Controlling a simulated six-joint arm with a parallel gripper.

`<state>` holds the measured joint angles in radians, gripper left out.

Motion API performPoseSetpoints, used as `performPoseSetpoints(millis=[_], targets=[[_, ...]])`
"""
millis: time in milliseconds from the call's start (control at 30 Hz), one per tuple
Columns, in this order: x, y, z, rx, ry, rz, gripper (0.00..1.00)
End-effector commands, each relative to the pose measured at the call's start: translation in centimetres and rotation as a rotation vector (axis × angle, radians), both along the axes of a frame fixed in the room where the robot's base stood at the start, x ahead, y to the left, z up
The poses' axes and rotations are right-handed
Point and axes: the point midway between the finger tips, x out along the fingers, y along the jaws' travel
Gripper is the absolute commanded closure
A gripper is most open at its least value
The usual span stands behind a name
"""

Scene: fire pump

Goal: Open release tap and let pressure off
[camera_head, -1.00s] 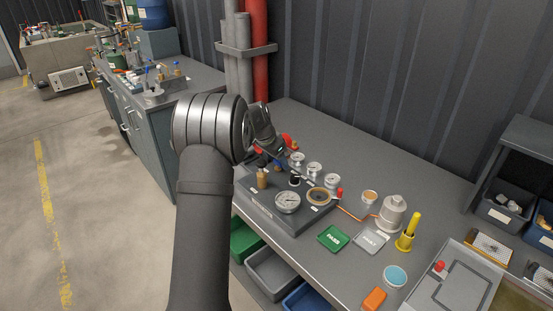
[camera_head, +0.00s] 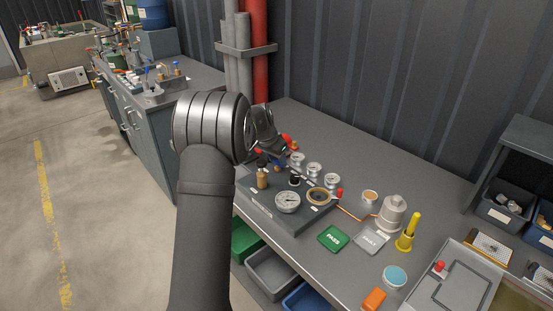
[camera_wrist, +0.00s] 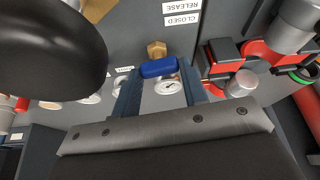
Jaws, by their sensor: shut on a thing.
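The release tap shows in the wrist view as a blue handle (camera_wrist: 158,67) in front of a brass hex fitting (camera_wrist: 157,49). Labels reading RELEASE and CLOSED (camera_wrist: 181,14) are on the grey panel above it. My gripper (camera_wrist: 159,75) has its two fingers at either end of the blue handle and is shut on it. In the head view my gripper reaches down to the back left of the pump panel (camera_head: 275,215), and its fingertips are mostly hidden. A white-faced gauge (camera_wrist: 168,87) shows between the fingers; its reading is too small to tell.
Red-and-black clamp parts (camera_wrist: 245,57) stand close right of the fingers in the wrist view.

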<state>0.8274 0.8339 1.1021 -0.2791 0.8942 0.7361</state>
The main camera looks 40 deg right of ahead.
Motion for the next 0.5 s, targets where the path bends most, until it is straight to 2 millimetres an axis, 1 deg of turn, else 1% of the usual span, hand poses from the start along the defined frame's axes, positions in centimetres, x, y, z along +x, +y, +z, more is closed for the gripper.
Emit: performPoseSetpoints(millis=[500], targets=[[-0.37, -0.16, 0.04, 0.001, -0.003, 0.468, 0.83]])
